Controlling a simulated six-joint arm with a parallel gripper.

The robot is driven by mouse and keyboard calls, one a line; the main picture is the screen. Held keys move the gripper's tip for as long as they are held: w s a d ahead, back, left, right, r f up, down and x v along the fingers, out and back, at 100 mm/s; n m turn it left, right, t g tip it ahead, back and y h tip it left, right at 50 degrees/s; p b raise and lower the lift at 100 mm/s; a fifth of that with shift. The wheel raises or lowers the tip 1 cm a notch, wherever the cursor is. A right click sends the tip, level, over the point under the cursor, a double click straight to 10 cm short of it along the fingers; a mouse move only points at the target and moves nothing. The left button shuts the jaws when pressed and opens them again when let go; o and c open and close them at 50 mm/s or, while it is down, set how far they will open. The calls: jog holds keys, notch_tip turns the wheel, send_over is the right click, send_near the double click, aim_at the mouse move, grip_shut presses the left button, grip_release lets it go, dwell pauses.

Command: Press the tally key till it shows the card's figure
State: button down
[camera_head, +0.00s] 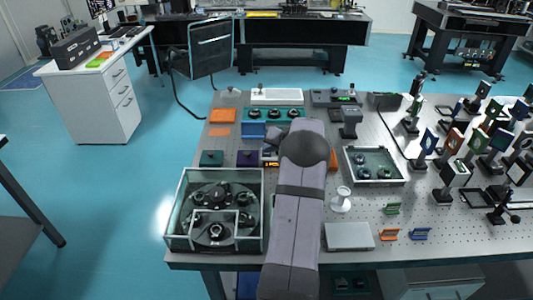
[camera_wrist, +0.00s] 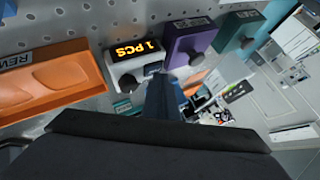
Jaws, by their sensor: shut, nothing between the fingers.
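The tally counter (camera_wrist: 134,62) is a white box with a black window in the wrist view, between an orange tray and a purple block. Its lit amber display reads "1 PCS". In the head view, part of the counter (camera_head: 270,157) shows just left of my arm, which hides the rest. I cannot make out a card with a readable figure.
In the wrist view, the orange tray (camera_wrist: 50,80) lies left of the counter. The purple block (camera_wrist: 190,40) and a teal block (camera_wrist: 238,32), both with dark knobs, stand right. In the head view, a glass-walled case (camera_head: 174,215) stands front left, and optics mounts (camera_head: 428,145) crowd the right.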

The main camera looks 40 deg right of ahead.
aim_at(269, 155)
jog(key=shift+r, duration=0.75)
jog(key=shift+r, duration=0.15)
jog(key=shift+r+p, duration=1.4)
jog(key=shift+r, duration=1)
